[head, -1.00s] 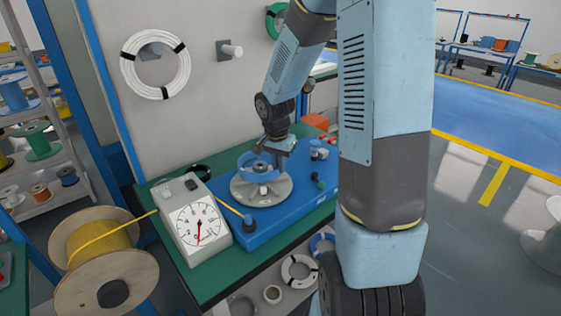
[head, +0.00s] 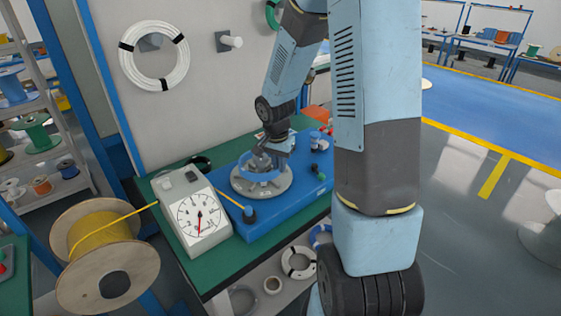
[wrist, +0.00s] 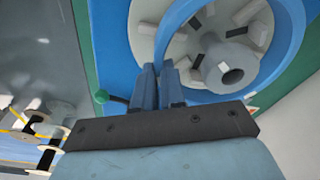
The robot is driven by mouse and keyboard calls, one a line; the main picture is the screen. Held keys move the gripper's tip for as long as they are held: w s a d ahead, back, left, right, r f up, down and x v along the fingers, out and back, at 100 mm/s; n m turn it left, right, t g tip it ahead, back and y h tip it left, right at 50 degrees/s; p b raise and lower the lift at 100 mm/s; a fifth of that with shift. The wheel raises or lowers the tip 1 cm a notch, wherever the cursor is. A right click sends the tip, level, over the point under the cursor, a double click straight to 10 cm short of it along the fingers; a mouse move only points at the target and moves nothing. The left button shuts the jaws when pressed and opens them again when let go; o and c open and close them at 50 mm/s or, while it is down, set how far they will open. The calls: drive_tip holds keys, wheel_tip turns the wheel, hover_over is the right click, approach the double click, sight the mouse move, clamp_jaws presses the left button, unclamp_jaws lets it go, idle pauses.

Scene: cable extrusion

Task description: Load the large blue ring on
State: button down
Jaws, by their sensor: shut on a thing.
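The large blue ring (head: 262,178) is around the central grey hub, over the round grey plate (head: 282,187) of the blue machine. It looks level and close to the plate; I cannot tell whether it rests on it. My gripper (head: 266,158) reaches down from above and is shut on the ring's wall at its back side. In the wrist view the fingers (wrist: 166,84) pinch the edge of the blue ring (wrist: 294,48). The grey hub (wrist: 231,72) with its dark bore and several pale jaw blocks shows inside the ring. The fingertips are partly hidden by the ring.
The blue machine base (head: 289,212) stands on a green bench. A dial gauge box (head: 200,222) and a yellow cable from a wooden spool (head: 117,275) are at left. Small knobs (head: 318,170) stand on the base at right. A white coil (head: 153,56) hangs on the panel behind.

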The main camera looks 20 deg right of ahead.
drive_tip(key=shift+f, duration=0.7)
idle(0.9)
drive_tip(key=c, duration=1.1)
unclamp_jaws()
drive_tip(key=shift+r, duration=4)
drive_tip(key=shift+s, duration=0.1)
